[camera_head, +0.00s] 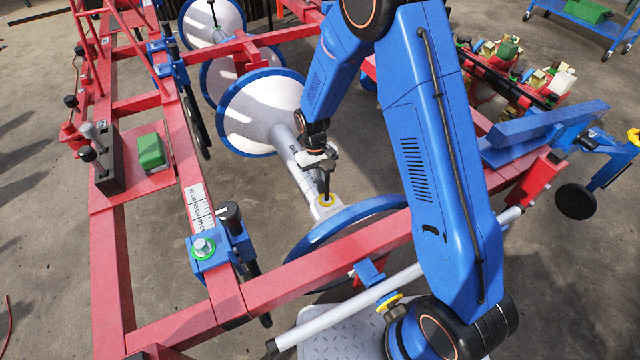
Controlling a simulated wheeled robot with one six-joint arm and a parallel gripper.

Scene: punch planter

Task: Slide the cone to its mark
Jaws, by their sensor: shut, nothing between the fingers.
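Several white cones with blue rims sit along the machine. A large cone (255,105) faces left near the centre, with a grey tube running from it down to the right. Another blue-rimmed cone (335,228) is lower down, partly hidden by a red beam and my arm. I cannot tell which cone the task means. A white scale label with black print (197,208) lies on the left red beam.
Red frame beams (330,258) surround the cones. A blue clamp with a green-ringed bolt (203,248) stands beside the label. A green block (151,151) lies on a red plate at left. My blue arm hides much of the right-centre. Concrete floor is bare at far left.

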